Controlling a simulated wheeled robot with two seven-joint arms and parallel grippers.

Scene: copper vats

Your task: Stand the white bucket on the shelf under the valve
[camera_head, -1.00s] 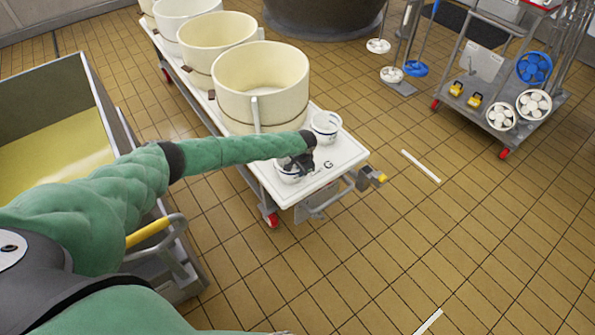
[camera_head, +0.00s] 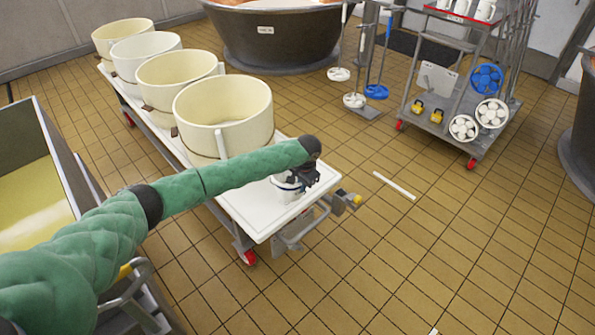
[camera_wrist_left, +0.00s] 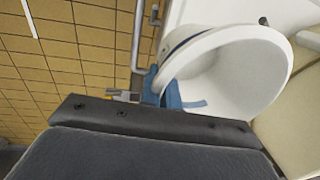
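A white bucket (camera_head: 288,190) with a dark blue band is at the near end of the white trolley top, partly covered by my left gripper (camera_head: 302,177). In the left wrist view the bucket (camera_wrist_left: 235,75) is seen from its mouth, empty. My left gripper's blue fingers (camera_wrist_left: 172,95) sit on either side of its wall at the rim, shut on it. Whether its base touches the trolley cannot be told. A second small bucket seen earlier is hidden, likely behind my left arm. My right gripper is out of view. I cannot make out the valve or its shelf.
The trolley (camera_head: 262,222) carries several large cream tubs (camera_head: 222,112) behind the bucket. A dark vat (camera_head: 280,40) stands behind. A tool cart (camera_head: 445,110) stands at right.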

